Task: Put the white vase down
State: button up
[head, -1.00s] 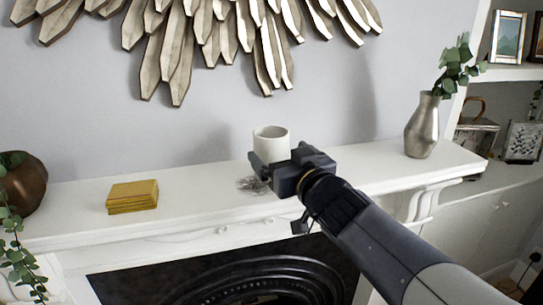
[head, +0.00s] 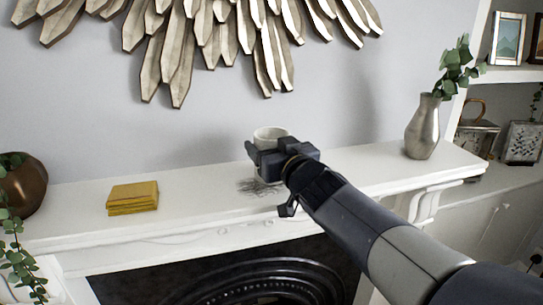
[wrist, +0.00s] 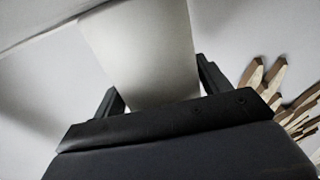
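The white vase (head: 270,133) is a plain pale cylinder above the mantel, left of the metal vase in the head view. Its rim shows; its lower part is hidden behind my gripper (head: 268,153). In the wrist view the white vase (wrist: 142,50) stands between the two fingers of my gripper (wrist: 160,92), which appear closed against its sides. The white mantel shelf (head: 200,197) is below. A dark smudgy patch, likely a shadow, lies on it under my gripper. I cannot tell whether the vase's base touches the shelf.
Yellow books (head: 132,198) lie left on the mantel, beyond them a brown pot (head: 22,187) with trailing leaves. A metal vase (head: 422,128) with leaves stands right. A slatted wall ornament (head: 215,40) hangs above. The shelf is clear between the books and the metal vase, around my gripper.

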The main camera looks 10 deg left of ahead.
jog(key=c, duration=0.9)
jog(key=shift+o, duration=0.2)
notch_tip(320, 180, up, 10)
jog(key=p, duration=0.6)
jog(key=shift+p, duration=0.35)
